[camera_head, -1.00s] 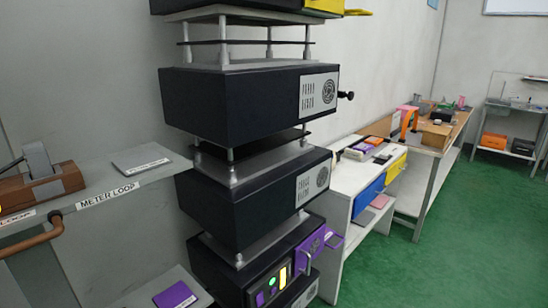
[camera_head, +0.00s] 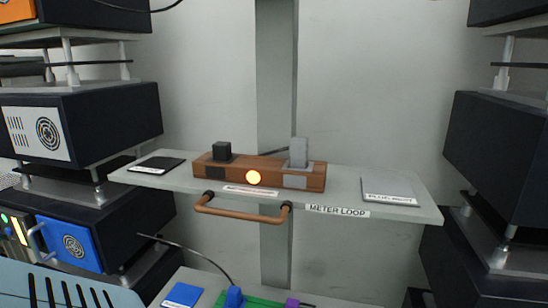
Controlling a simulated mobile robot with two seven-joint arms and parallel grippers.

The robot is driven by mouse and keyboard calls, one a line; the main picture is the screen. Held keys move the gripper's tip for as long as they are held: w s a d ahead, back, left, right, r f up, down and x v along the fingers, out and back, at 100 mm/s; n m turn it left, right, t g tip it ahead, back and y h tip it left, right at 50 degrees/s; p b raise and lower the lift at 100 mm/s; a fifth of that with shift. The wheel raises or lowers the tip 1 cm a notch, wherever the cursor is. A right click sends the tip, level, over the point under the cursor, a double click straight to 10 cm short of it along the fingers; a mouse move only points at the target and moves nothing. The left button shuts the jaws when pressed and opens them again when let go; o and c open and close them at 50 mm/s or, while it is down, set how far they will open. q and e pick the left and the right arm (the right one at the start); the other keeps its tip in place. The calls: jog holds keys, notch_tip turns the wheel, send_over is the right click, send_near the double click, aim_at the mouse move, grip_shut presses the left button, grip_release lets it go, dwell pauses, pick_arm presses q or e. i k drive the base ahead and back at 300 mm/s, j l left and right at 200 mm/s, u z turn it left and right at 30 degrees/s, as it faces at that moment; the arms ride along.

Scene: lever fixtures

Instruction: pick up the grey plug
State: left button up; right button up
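The grey plug (camera_head: 299,152) stands upright at the right end of a brown wooden block (camera_head: 260,172) on the grey wall shelf (camera_head: 340,186). A black plug (camera_head: 222,151) stands at the left end of the same block. Neither of my grippers shows in the head view.
A flat grey pad (camera_head: 389,190) lies on the shelf at right, and a black pad (camera_head: 157,165) at left. A copper-coloured bar (camera_head: 243,214) sticks out below the shelf front. Dark equipment boxes (camera_head: 500,152) stand on both sides. A lower shelf holds blue and purple items.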

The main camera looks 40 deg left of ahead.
aim_at(299, 146)
jog(key=i+l+u, duration=0.15)
jog(key=l+u, duration=0.25)
jog(key=i+l+u, duration=0.1)
jog(key=l+u, duration=0.65)
jog(key=l, duration=0.3)
jog(key=i, duration=0.05)
